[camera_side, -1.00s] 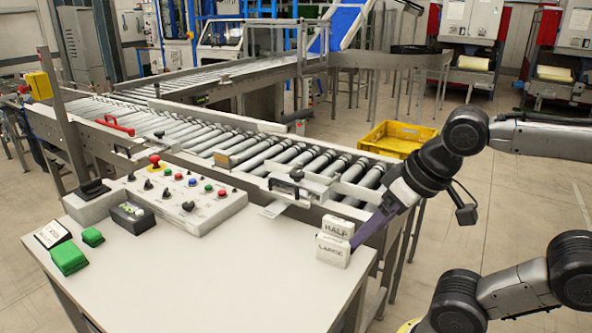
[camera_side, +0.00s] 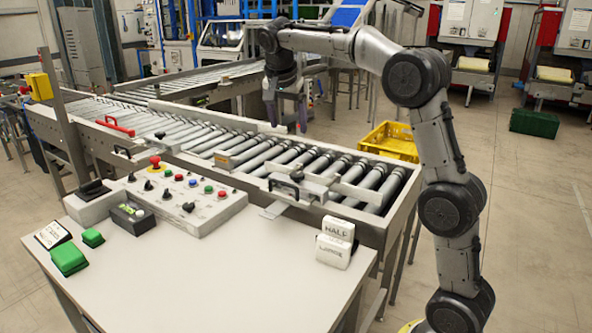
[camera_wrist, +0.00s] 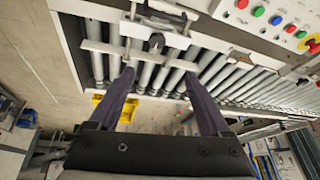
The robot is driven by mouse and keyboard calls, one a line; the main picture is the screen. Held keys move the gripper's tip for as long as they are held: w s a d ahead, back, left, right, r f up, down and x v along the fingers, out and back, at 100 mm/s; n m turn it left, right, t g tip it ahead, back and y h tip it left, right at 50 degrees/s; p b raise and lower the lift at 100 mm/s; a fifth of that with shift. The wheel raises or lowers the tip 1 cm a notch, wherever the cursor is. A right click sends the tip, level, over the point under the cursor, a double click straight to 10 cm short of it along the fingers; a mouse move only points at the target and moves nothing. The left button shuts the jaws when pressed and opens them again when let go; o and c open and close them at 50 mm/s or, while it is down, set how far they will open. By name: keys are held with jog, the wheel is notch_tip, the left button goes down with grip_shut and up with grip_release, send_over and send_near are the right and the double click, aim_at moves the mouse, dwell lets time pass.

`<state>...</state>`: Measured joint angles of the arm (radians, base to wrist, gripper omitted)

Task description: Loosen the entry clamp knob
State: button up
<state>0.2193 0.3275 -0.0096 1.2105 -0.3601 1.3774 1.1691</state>
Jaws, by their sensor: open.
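A guide-rail clamp (camera_side: 299,188) with a black knob (camera_side: 297,176) sits on the near side of the roller conveyor, by the table's back edge. In the wrist view a dark knob (camera_wrist: 156,42) on a light bracket shows ahead of my fingertips. No label shows which clamp is the entry one. My gripper (camera_side: 288,122) points down above the conveyor's far side, clear of the rollers. It is open and empty. In the wrist view its two purple fingers (camera_wrist: 158,75) are apart, with rollers showing between them.
A control panel (camera_side: 185,200) with buttons stands on the white table (camera_side: 210,270). Blocks marked HALF (camera_side: 338,229) and LARGE (camera_side: 333,252) stand at the table's right. A second knob (camera_side: 160,135) is farther left. A yellow crate (camera_side: 390,143) lies behind the conveyor.

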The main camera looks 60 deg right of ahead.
jog(key=g, duration=0.1)
send_near(297, 174)
jog(key=x, duration=0.8)
jog(key=shift+r, duration=0.1)
grip_shut()
dwell(0.3)
